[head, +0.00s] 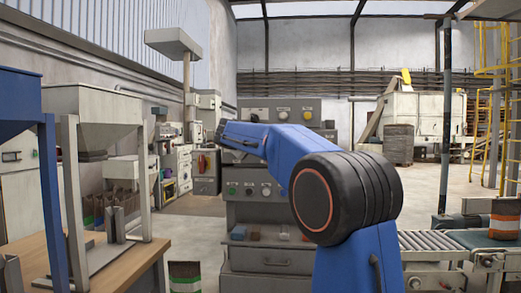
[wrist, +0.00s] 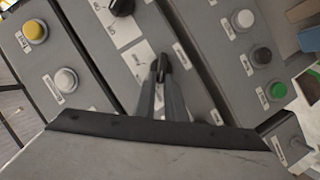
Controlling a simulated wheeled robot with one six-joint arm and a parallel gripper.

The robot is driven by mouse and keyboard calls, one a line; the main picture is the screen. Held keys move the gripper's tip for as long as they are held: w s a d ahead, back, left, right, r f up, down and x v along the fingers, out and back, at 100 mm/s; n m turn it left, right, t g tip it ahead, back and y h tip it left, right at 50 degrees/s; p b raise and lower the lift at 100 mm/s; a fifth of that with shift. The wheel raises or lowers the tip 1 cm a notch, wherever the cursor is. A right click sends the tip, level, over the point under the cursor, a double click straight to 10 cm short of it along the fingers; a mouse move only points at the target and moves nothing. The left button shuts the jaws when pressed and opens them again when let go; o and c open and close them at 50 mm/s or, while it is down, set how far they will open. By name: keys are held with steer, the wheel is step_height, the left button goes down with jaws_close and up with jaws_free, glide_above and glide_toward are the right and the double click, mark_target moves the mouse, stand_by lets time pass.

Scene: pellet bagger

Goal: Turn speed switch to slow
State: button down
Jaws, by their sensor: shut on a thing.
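In the wrist view my gripper (wrist: 162,80) reaches onto a grey control panel. Its two fingers are closed on a small black switch knob (wrist: 161,64) that stands on a white label plate (wrist: 143,64). The lettering on the plate is too small to read, so I cannot tell the knob's setting or confirm that it is the speed switch. A second black knob (wrist: 122,5) sits on the same panel, cut by the top edge. In the head view my blue arm covers the middle of the control cabinet (head: 270,215), and the gripped knob is hidden there.
A yellow button (wrist: 35,31) and a white button (wrist: 66,80) lie left of the fingers. A white button (wrist: 243,18), a black button (wrist: 261,55) and a green button (wrist: 277,91) lie right. A roller conveyor (head: 435,240) stands at right, a wooden bench (head: 130,265) at left.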

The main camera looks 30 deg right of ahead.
steer(key=shift+d+f, duration=0.1)
steer(key=shift+f, duration=0.15)
steer(key=c, duration=1.8)
jaws_free()
steer(key=shift+w+d, duration=0.1)
steer(key=shift+d, duration=0.05)
steer(key=shift+r, duration=0.1)
steer(key=v, duration=1.7)
steer(key=shift+a, duration=0.25)
steer(key=shift+s, duration=0.2)
